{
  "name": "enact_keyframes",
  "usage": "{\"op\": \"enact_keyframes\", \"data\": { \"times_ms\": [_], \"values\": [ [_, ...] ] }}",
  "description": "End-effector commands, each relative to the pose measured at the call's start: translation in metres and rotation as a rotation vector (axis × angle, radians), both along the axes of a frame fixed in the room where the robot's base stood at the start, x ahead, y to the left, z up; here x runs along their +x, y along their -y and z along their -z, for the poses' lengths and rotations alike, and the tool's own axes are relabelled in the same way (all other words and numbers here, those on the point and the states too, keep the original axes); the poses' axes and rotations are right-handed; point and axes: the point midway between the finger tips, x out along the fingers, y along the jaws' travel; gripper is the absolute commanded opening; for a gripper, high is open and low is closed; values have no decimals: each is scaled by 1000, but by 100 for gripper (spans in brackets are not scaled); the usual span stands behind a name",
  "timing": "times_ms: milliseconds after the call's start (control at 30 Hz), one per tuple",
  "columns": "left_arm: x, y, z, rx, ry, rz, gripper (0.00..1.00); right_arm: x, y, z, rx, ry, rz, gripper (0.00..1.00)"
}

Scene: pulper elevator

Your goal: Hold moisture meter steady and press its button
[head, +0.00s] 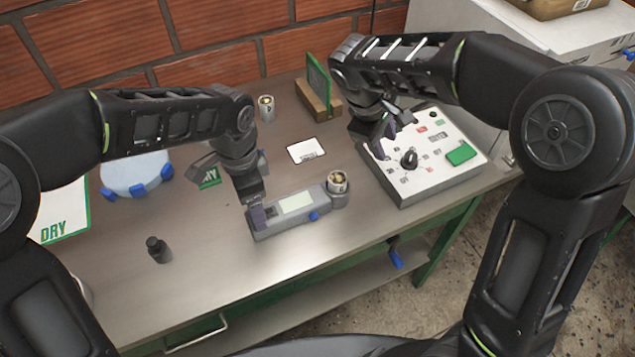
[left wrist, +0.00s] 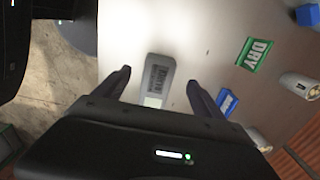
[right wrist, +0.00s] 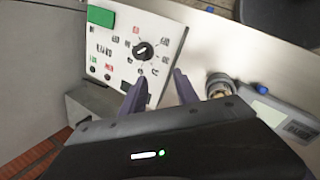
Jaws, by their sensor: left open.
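The moisture meter (head: 271,224) is a grey handheld device lying on the metal table, with a pale screen, a blue button (head: 314,216) on its near side and a round cup (head: 338,182) at its right end. My left gripper (head: 258,212) is over the meter's left end. In the left wrist view, its open fingers stand on either side of the meter (left wrist: 158,78), with gaps visible. My right gripper (head: 386,136) is above the control box, its fingers apart and empty. The right wrist view shows the meter (right wrist: 275,113) and blue button (right wrist: 261,88) to the right of those fingers.
The white control box (head: 425,165) with a black knob and green button stands at the right. A small dark bottle (head: 158,249), a DRY sign (head: 60,215), a white card (head: 306,151) and a wooden card holder (head: 318,103) surround the meter. The table's front is clear.

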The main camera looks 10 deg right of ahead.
Motion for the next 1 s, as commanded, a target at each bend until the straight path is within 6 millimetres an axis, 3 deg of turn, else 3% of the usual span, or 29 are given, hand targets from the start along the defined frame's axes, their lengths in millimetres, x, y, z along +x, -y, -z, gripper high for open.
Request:
{"op": "enact_keyframes", "data": {
  "times_ms": [33, 100, 200, 333, 500, 833, 1000],
  "values": [
    [0, 0, 0, 0, 0, 0, 80, -10, -28, 7, 53, -40, -63, 36],
    [0, 0, 0, 0, 0, 0, 80, -24, -64, 14, 129, -91, -148, 36],
    [0, 0, 0, 0, 0, 0, 80, -44, -107, 20, 218, -148, -252, 36],
    [0, 0, 0, 0, 0, 0, 80, -63, -141, 23, 295, -196, -340, 36],
    [0, 0, 0, 0, 0, 0, 80, -73, -159, 23, 335, -216, -384, 36],
    [0, 0, 1, 0, 0, 0, 80, -73, -159, 23, 335, -216, -384, 36],
    [0, 0, 10, 0, -2, 0, 80, -72, -158, 23, 334, -216, -383, 36]
  ]
}}
